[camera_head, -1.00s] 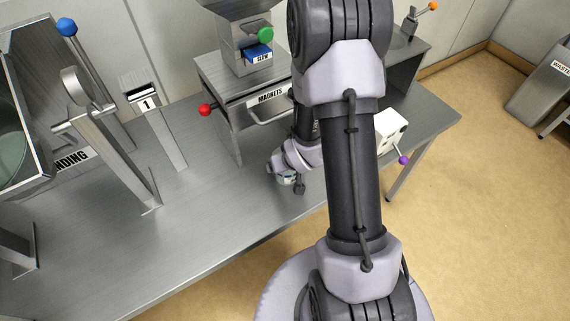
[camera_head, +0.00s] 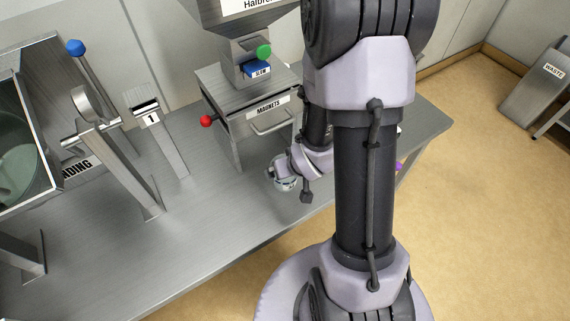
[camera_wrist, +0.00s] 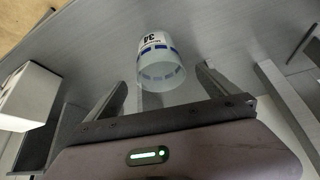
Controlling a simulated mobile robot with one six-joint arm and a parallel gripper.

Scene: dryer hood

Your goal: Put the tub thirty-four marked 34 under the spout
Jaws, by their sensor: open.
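The tub marked 34 (camera_wrist: 160,62) is a pale tub with a blue band of marks. It stands on the steel bench in front of my open gripper (camera_wrist: 172,84), roughly between the lines of the two fingers, in the wrist view. In the head view the tub (camera_head: 286,184) shows beside my gripper (camera_head: 279,172), partly hidden by it. I cannot tell whether a finger touches it.
A MAGNETS drawer housing (camera_head: 240,120) with a red knob (camera_head: 206,121) stands behind my gripper. A post marked 1 (camera_head: 160,140) and a tilted bin (camera_head: 20,150) are at left. A white box (camera_wrist: 26,96) is at left in the wrist view. The bench front (camera_head: 200,235) is clear.

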